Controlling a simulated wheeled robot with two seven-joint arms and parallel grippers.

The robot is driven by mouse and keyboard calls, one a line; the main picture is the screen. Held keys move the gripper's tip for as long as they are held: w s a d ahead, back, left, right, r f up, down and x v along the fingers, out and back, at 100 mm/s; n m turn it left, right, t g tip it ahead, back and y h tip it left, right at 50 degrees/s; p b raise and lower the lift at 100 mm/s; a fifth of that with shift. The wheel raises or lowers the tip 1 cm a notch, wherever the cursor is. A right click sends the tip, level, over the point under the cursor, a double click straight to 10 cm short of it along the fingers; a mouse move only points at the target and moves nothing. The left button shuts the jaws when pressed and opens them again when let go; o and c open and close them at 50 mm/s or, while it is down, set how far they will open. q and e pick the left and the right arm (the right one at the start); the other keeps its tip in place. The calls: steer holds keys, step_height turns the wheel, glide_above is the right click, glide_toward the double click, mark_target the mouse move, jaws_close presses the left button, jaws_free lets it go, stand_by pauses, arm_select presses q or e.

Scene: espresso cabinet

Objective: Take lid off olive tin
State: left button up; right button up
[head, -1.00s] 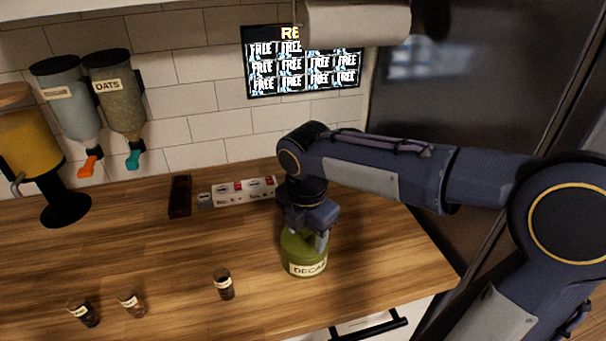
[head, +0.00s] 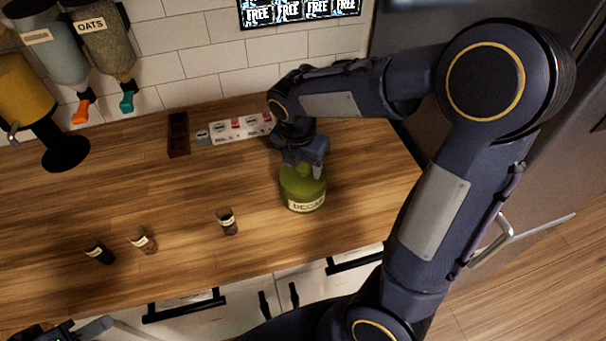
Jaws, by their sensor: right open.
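The olive tin (head: 305,206), a round green tin with a "DECAF" label on its front, stands upright on the wooden counter near its right end. Its green lid (head: 293,182) is on top, partly hidden by my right gripper. My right gripper (head: 303,170) points down, open, right at the top of the lid; whether its fingers touch the lid is hard to tell. Part of my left gripper (head: 88,330) shows at the bottom left edge, away from the tin; its fingers are not clear.
Dispensers (head: 104,45) hang at left. The counter around the tin is clear.

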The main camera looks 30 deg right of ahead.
steer(key=shift+c, duration=0.4)
jaws_close()
steer(key=shift+r, duration=0.1)
